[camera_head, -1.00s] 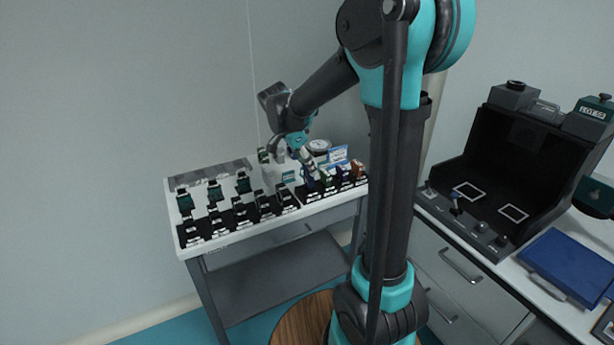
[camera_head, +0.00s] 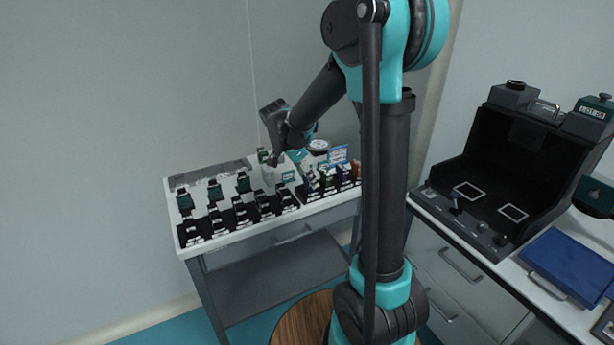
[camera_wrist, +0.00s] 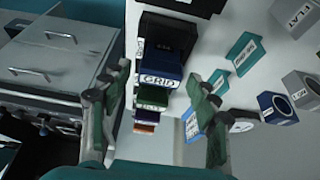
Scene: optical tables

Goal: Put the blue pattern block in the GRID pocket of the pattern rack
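The blue pattern block (camera_wrist: 166,69) sits at a black pocket of the pattern rack, beside a white GRID label (camera_wrist: 160,80) in the wrist view. How deep it sits is hard to tell. My gripper (camera_wrist: 158,73) is open, with its fingers on either side of the block and visible gaps. In the head view the blue block (camera_head: 311,184) is at the left end of the row in the rack (camera_head: 318,195).
Green (camera_wrist: 148,94) and orange (camera_wrist: 144,127) blocks stand in the same row. Several black holders (camera_head: 240,215) fill the cart's left part. Labelled pieces, including a blue one with a round opening (camera_wrist: 276,108), lie nearby. A bench with a dark open box (camera_head: 490,170) stands right.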

